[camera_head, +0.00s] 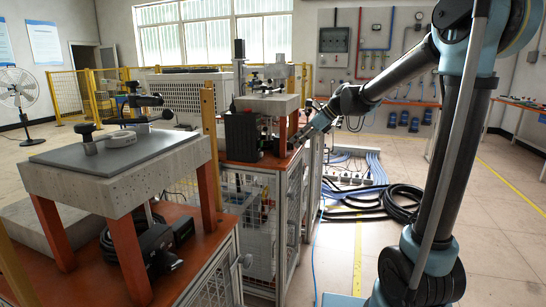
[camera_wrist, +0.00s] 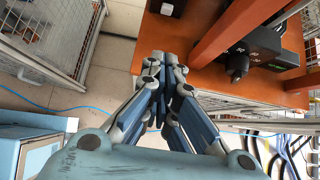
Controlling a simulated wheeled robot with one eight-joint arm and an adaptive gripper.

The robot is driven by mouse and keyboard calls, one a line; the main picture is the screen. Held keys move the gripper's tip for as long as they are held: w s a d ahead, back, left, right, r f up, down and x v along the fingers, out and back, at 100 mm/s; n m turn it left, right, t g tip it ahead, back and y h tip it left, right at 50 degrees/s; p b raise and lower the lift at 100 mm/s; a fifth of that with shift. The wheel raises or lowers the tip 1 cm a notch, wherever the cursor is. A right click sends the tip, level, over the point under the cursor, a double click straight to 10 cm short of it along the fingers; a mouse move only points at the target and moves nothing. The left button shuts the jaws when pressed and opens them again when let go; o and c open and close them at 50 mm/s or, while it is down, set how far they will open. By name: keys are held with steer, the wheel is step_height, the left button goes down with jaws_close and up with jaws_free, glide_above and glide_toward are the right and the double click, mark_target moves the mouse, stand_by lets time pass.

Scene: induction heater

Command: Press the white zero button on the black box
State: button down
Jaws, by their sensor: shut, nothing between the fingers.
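My gripper (camera_wrist: 163,60) is shut and empty, its fingertips together over the edge of an orange tabletop (camera_wrist: 205,82) in the wrist view. A black box (camera_wrist: 268,42) with a dark knob (camera_wrist: 237,66) and small pale markings lies on that tabletop, to the right of the fingertips and apart from them. A smaller dark block with a white face (camera_wrist: 168,8) stands at the top edge. I cannot make out which pale spot is the white zero button. In the head view my gripper (camera_head: 298,138) is beside the farther workstation, with its fingertips hard to see.
Orange legs (camera_wrist: 240,28) stand between the fingertips and the black box. Wire cages (camera_wrist: 45,35) are at the left. In the head view, a nearer bench has a stone slab (camera_head: 125,178) on orange legs. Black hoses (camera_head: 400,203) lie on the floor behind my arm.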

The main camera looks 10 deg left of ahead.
mark_target(261, 154)
stand_by(0.3)
steer(key=x, duration=0.9)
steer(key=shift+a+f, duration=0.25)
steer(key=a, duration=0.3)
steer(key=shift+w+f, duration=0.15)
steer(key=shift+w, duration=0.05)
steer(key=shift+a, duration=0.6)
